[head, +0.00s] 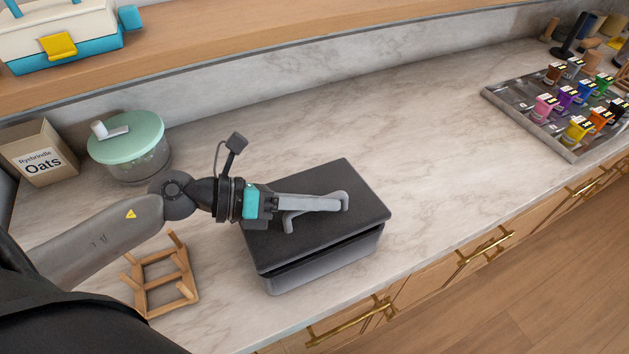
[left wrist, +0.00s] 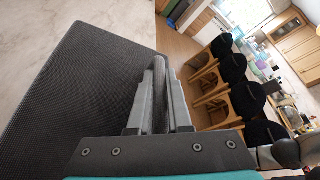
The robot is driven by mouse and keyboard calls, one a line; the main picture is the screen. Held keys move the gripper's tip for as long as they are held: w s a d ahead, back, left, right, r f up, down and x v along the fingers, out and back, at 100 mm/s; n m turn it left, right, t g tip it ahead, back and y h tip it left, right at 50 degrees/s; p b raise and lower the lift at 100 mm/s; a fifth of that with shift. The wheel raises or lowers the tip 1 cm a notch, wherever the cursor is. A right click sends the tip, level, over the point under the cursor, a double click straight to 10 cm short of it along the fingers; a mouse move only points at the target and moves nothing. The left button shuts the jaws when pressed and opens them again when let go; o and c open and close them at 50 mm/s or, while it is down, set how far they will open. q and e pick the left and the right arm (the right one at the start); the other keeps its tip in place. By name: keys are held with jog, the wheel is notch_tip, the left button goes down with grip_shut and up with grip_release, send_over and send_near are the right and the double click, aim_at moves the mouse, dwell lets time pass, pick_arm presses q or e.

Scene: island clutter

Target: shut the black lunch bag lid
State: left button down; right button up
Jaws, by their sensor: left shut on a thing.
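The black lunch bag (head: 325,262) stands on the marble counter, with a grey lower body. Its flat dark lid (head: 315,178) lies over the top, and a dark gap shows between lid and body along the front side. My left gripper (head: 335,203) reaches in from the left, low over the lid. It is shut on a grey, rounded bar that looks like the lid's handle (left wrist: 159,85), seen between the fingers in the left wrist view. The fingers hide part of the handle. My right gripper is not in view.
A wooden peg rack (head: 160,280) stands left of the bag. A glass jar with a mint lid (head: 128,140) and an oats box (head: 40,155) are behind my left arm. A tray of colourful pots (head: 500,95) is far right. The counter between is clear.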

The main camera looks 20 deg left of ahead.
pick_arm(q)
jog(key=shift+s+d+f, duration=0.15)
jog(key=shift+f, duration=0.25)
jog(key=shift+s+d+f, duration=0.15)
jog(key=shift+f, duration=0.2)
jog(key=c, duration=0.8)
grip_release()
jog(key=shift+c, duration=0.2)
jog(key=shift+a, duration=0.15)
jog(key=v, duration=1.5)
